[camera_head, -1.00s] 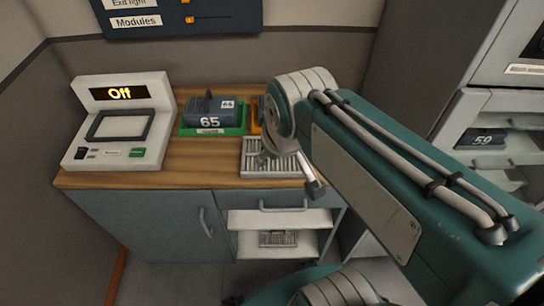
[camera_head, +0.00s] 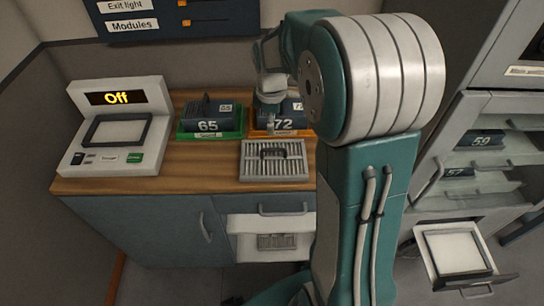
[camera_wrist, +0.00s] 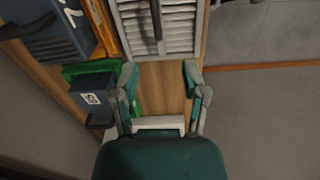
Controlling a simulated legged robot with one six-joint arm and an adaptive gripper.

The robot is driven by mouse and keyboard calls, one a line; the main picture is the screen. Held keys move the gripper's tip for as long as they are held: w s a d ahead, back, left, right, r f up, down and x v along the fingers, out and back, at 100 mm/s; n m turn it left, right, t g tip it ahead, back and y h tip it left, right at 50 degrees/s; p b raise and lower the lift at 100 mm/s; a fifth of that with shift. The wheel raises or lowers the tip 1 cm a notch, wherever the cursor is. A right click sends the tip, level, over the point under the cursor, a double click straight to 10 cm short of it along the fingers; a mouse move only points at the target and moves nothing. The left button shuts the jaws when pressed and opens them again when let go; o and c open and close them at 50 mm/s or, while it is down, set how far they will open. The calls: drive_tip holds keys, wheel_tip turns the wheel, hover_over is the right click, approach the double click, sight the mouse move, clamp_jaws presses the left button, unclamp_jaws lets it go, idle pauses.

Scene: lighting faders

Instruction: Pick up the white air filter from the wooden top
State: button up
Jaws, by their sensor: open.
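The white air filter (camera_head: 274,169) lies flat on the wooden top (camera_head: 200,180), near its front edge, with its slats and dark handle facing up. It also shows in the wrist view (camera_wrist: 182,32) at the top, with the dark handle running down its middle. My gripper (camera_wrist: 160,76) is open and empty, its two fingers apart just short of the filter's near edge in that view. In the head view my gripper (camera_head: 269,122) hangs behind the filter, in front of the module marked 72 (camera_head: 290,116). Height above the top is hard to tell.
A module marked 65 (camera_head: 208,122) sits on a green tray left of the 72 module on its orange tray. A console reading Off (camera_head: 118,128) stands at the left. A similar filter (camera_head: 277,242) lies in the open drawer below. Open drawers (camera_head: 455,250) are at right.

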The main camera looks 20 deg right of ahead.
sight(273, 150)
drive_tip(key=shift+w+d+f+n, duration=0.3)
drive_tip(key=shift+w+f, duration=0.1)
drive_tip(key=shift+f, duration=0.3)
wheel_tip(273, 150, down, 5)
drive_tip(key=shift+f, duration=0.2)
drive_tip(key=f, duration=0.5)
drive_tip(key=shift+s+d+f, duration=0.15)
drive_tip(key=shift+s+f, duration=0.05)
clamp_jaws()
